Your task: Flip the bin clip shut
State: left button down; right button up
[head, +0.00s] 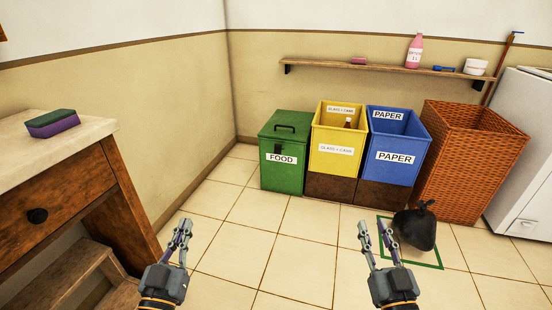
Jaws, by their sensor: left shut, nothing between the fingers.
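The green FOOD bin (294,178) stands on the floor against the back wall, with its lid down. A black handle (285,128) is on top of the lid. A small dark clip (278,149) sits at the upper front of the bin, above the white label; whether it is latched is too small to tell. My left gripper (184,226) is shut and empty, in front of the bin and to its left, well apart from it. My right gripper (373,226) is open and empty, in front of the blue bin and apart from it.
A yellow glass and cans bin (333,166) and a blue paper bin (399,174) stand right of the green bin, then a wicker basket (462,175). A black bag (415,229) lies on the floor near my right gripper. A wooden counter (95,185) is at left.

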aim_at(277, 150)
jog(key=i+l, duration=0.25)
jog(key=i, duration=0.3)
jog(key=i+l+u, duration=0.1)
jog(key=i+l, duration=0.2)
jog(key=i, duration=0.25)
jog(key=i+l, duration=0.3)
jog(key=i, duration=0.25)
jog(key=i+l, duration=0.3)
jog(key=i, duration=0.25)
jog(key=u, duration=0.05)
